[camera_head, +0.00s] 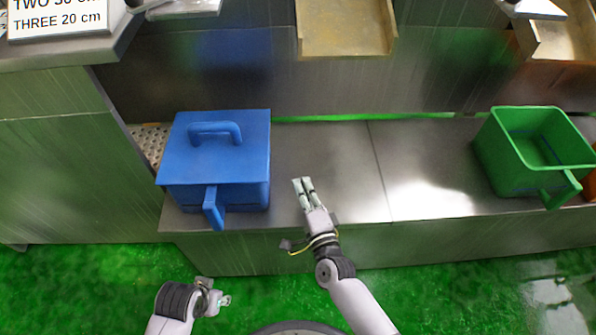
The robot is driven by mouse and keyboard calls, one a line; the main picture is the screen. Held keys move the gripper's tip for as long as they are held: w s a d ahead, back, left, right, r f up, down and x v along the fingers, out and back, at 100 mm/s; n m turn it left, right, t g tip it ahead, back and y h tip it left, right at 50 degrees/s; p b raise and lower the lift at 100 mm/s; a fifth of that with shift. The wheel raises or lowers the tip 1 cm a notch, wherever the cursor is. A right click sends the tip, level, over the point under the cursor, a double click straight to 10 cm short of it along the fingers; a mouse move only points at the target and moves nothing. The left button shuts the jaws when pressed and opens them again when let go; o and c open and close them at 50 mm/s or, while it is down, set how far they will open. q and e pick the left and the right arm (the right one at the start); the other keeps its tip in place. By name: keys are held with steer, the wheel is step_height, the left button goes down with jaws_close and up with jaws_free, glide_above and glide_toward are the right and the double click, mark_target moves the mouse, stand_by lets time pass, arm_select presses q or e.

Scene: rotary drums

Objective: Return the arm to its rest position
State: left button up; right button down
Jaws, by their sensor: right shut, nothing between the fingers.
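My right gripper (304,187) is shut and empty. In the head view it reaches over the front part of the steel bench (345,165), to the right of a blue box, and is apart from it. The blue box (237,198) has a lid with a handle on top and another handle at the front. My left gripper (224,301) is low in the picture, in front of the bench and above the green floor. It is small and seen at an angle, so its fingers do not show clearly.
A green open container (497,150) with a front handle stands at the right of the bench. A tan metal chute (345,38) is at the back. A sign (58,18) is at the upper left. The bench between the box and the container is clear. The green floor (80,285) is in front.

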arm_select(q)
steer(key=shift+f, duration=0.7)
arm_select(e)
steer(key=shift+v, duration=1.7)
steer(key=shift+d, duration=0.1)
